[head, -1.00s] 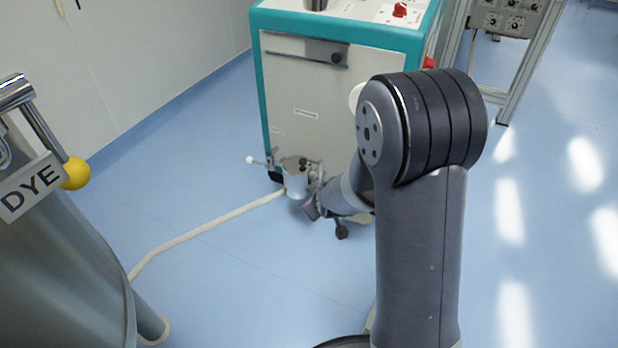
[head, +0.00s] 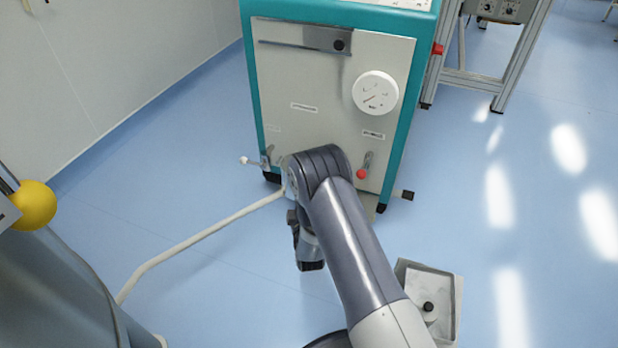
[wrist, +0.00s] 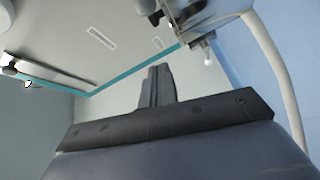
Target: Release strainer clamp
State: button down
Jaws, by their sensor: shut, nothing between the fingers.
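In the head view, a small lever with a white ball knob (head: 245,160) sticks out at the cabinet's lower left. My arm hides most of the metal strainer fitting beside it. In the wrist view, part of a shiny metal fitting (wrist: 190,12) shows at the top, with a white knob (wrist: 207,61) below it. Which part is the clamp, I cannot tell. My gripper (wrist: 158,70) is shut and empty, its fingers below and left of the fitting in the picture, apart from it. In the head view the fingertips are not clear.
The teal-edged cabinet (head: 290,80) carries a white dial (head: 375,92) and a red-knobbed valve (head: 361,173). A pale hose (head: 200,238) runs along the floor to a grey vessel (head: 60,290) at left. A grey tray (head: 440,310) lies right of my arm.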

jog(key=shift+s+f+t, duration=0.1)
jog(key=shift+f+t, duration=0.2)
jog(key=shift+f, duration=0.15)
jog(key=w+d+b, duration=0.2)
jog(key=w+b, duration=0.3)
jog(key=w, duration=0.4)
jog(key=shift+d, duration=0.25)
jog(key=shift+d+n, duration=0.15)
jog(key=shift+n, duration=0.15)
